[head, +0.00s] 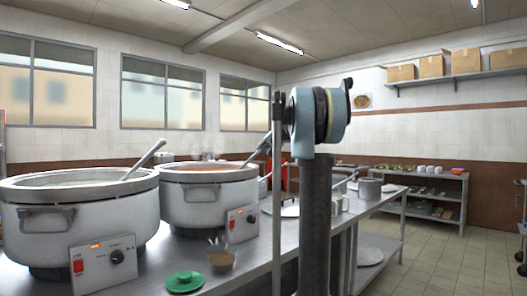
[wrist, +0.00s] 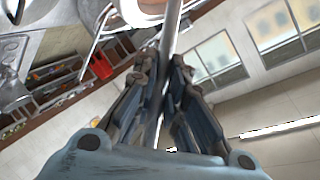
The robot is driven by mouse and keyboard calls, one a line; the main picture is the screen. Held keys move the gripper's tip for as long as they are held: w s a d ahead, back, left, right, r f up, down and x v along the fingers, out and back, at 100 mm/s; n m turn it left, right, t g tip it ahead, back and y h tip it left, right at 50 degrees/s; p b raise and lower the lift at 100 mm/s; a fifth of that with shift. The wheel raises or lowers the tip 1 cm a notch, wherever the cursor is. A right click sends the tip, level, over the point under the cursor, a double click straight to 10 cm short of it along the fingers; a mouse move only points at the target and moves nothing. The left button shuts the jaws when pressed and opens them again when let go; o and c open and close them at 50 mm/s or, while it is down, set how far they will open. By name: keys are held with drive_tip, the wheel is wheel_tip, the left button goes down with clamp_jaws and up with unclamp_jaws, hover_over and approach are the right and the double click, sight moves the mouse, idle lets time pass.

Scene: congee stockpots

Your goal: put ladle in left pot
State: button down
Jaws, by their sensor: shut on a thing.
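The left pot (head: 80,225) is a large light-grey stockpot with pale contents, and a metal utensil handle (head: 146,157) leans out over its right rim. The right pot (head: 205,200) beside it holds reddish-brown contents. A thin metal ladle handle (head: 250,157) slants up from the right pot's right rim; its lower end is hidden. In the wrist view my gripper (wrist: 164,64) is shut on the ladle's handle (wrist: 172,28), which runs between the fingers. In the head view my gripper is largely hidden or too small to make out near the right pot's right side.
Both pots stand on a steel counter (head: 240,270). A small metal pot (head: 370,188) stands further right. Shelves with dishes (head: 430,195) line the back; the floor at right is clear.

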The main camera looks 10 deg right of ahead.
drive_tip(key=c, duration=1.6)
unclamp_jaws()
drive_tip(key=shift+o, duration=0.2)
drive_tip(key=v, duration=1.1)
drive_tip(key=shift+s+d, duration=0.2)
drive_tip(key=shift+s, duration=0.15)
drive_tip(key=shift+r, duration=0.1)
